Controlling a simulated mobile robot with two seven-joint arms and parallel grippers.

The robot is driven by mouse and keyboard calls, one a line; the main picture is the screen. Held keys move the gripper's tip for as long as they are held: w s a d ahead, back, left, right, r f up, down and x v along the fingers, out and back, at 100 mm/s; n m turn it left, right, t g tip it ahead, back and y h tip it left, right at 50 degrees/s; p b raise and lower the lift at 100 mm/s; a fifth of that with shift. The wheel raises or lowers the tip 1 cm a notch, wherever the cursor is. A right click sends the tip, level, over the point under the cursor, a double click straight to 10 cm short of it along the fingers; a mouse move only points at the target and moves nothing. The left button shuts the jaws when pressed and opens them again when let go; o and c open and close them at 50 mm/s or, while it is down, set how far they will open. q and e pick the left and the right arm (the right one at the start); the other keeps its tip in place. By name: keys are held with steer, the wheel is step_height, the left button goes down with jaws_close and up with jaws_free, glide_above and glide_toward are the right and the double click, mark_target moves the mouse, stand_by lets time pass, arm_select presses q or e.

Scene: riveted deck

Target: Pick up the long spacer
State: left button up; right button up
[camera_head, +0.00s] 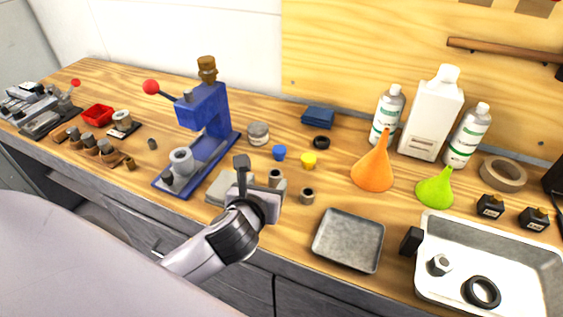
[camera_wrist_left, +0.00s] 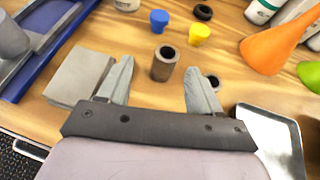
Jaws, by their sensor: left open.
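The long spacer (camera_wrist_left: 163,63), a tall brown-grey hollow cylinder, stands upright on the wooden bench in the left wrist view. In the head view the long spacer (camera_head: 276,177) is partly hidden by my gripper. My left gripper (camera_head: 259,178) is open above the bench. In the left wrist view its two fingers (camera_wrist_left: 159,70) appear on either side of the spacer, which seems to stand beyond the tips; contact is not visible. A shorter spacer (camera_head: 307,196) stands to the right, partly hidden behind the right finger in the wrist view. My right gripper is not in view.
A grey block (camera_wrist_left: 78,77) lies left of the fingers. A blue press (camera_head: 207,125) stands further left. Blue (camera_head: 279,152) and yellow (camera_head: 308,159) small parts stand behind. A grey tray (camera_head: 348,241) and an orange funnel (camera_head: 374,169) are to the right.

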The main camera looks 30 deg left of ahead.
mark_target(275, 173)
arm_select(q)
steer(key=shift+w+a+f, duration=0.1)
steer(key=shift+w, duration=0.4)
steer(key=shift+w+a+f, duration=0.1)
steer(key=shift+w, duration=0.35)
steer(key=shift+d+x, duration=0.2)
steer(key=shift+x, duration=1.25)
steer(key=shift+d+x, duration=0.2)
steer(key=shift+x, duration=1.25)
steer(key=shift+w+r, duration=0.15)
steer(key=shift+w, duration=0.05)
steer(key=c, duration=1.2)
